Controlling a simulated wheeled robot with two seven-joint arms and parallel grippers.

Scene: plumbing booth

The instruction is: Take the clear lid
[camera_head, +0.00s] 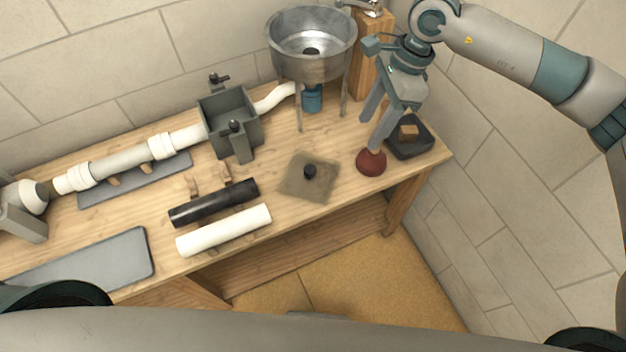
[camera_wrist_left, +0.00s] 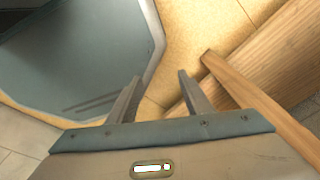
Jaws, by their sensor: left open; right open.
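The clear lid (camera_head: 296,187) is a see-through, brownish square plate with a black knob. It lies flat on the wooden bench, right of the black and white pipes. My right gripper (camera_head: 376,130) is open, pointing down, to the right of the lid and apart from it. Its fingers are above and around the upper part of a red plunger (camera_head: 371,163); whether they touch it I cannot tell. My left gripper (camera_wrist_left: 158,78) is open and empty in the left wrist view, over the floor beside a wooden beam; it does not show in the head view.
A metal sink bowl (camera_head: 311,62) on legs stands behind the lid. A grey open box (camera_head: 228,112) joins white pipes at the back. A black pipe (camera_head: 214,203) and a white pipe (camera_head: 224,231) lie left of the lid. A dark tray (camera_head: 424,150) sits at the right end.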

